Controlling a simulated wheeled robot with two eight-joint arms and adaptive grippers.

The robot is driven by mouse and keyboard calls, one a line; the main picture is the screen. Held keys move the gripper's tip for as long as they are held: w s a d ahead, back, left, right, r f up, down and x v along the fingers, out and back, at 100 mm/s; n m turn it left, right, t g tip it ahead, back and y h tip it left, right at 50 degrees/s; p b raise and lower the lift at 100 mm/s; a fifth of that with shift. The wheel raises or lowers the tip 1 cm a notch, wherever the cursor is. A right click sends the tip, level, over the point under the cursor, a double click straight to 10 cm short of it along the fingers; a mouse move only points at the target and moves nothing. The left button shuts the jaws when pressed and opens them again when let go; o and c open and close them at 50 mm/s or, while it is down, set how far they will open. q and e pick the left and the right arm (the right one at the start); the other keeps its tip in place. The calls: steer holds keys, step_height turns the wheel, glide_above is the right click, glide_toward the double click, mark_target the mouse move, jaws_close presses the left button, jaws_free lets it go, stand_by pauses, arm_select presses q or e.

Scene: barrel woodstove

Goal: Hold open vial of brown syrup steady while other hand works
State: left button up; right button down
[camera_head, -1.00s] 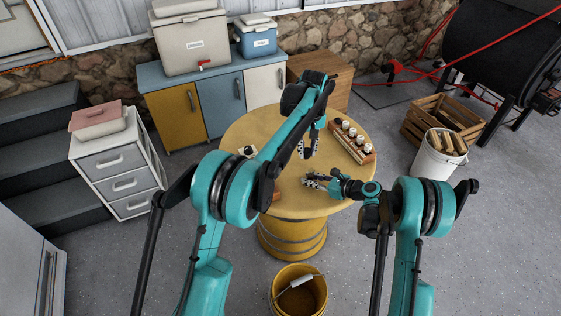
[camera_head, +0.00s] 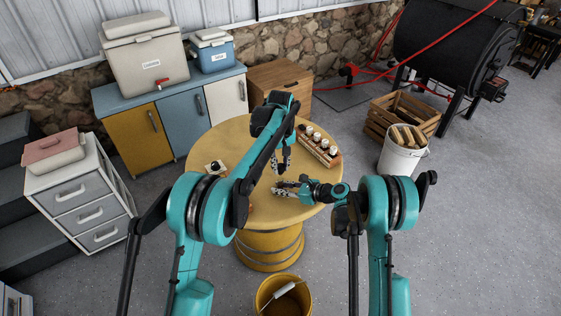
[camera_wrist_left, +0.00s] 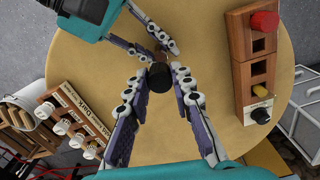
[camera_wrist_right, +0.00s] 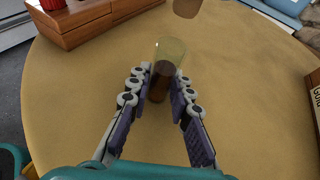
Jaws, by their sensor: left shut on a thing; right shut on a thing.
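My right gripper (camera_head: 279,188) is shut on a clear open vial (camera_wrist_right: 164,62) of brown syrup. In the right wrist view the vial stands nearly upright between the fingers, its upper part clear and the brown below. My left gripper (camera_head: 281,166) is shut on a dark item with a round black top (camera_wrist_left: 160,78); the fingers hide its sides. In the left wrist view the right gripper's fingers (camera_wrist_left: 157,42) are close by, at the upper left of the black top. A brown cylinder end (camera_wrist_right: 187,7) shows at the right wrist view's top edge; I cannot tell what holds it.
The round yellow table (camera_head: 208,138) carries a wooden rack (camera_head: 331,155) of white-capped vials. A wooden block (camera_wrist_left: 257,70) with a red button and black knob stands on it too. A yellow bucket (camera_head: 265,293) and white bucket (camera_head: 416,162) are on the floor. Bare tabletop surrounds the grippers.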

mark_target(280, 171)
arm_select(q)
steer(key=shift+f, duration=0.6)
steer(key=shift+f, duration=1.15)
stand_by(0.9)
steer(key=o, duration=0.8)
steer(key=shift+o, duration=0.2)
steer(key=shift+r, duration=3)
step_height(280, 171, up, 12)
